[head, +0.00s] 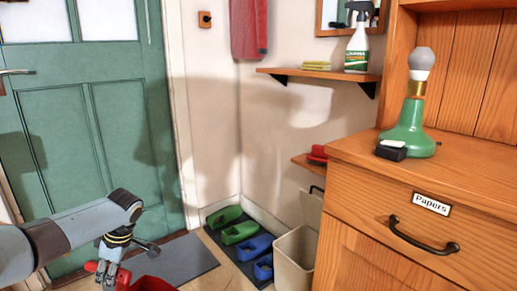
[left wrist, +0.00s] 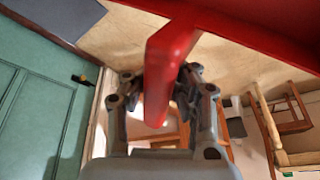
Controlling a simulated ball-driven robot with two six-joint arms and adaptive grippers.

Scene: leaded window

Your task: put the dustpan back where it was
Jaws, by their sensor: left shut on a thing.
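The red dustpan (head: 152,284) shows only in part at the bottom edge of the head view, low in front of the green door. My left gripper (head: 108,268) is shut on its red handle, and a bit of red shows on the gripper's left side. In the left wrist view the handle (left wrist: 168,70) passes between the two fingers, and the wider red pan (left wrist: 270,28) runs across the top right. Most of the pan lies outside the head view. My right gripper is not in view.
A grey mat (head: 178,260) lies by the green door (head: 90,120). Green shoes (head: 238,230) and blue shoes (head: 254,248) stand on a dark mat beside an open beige bin (head: 294,258). A wooden cabinet (head: 400,215) fills the right. A red item (head: 317,153) rests on a low shelf.

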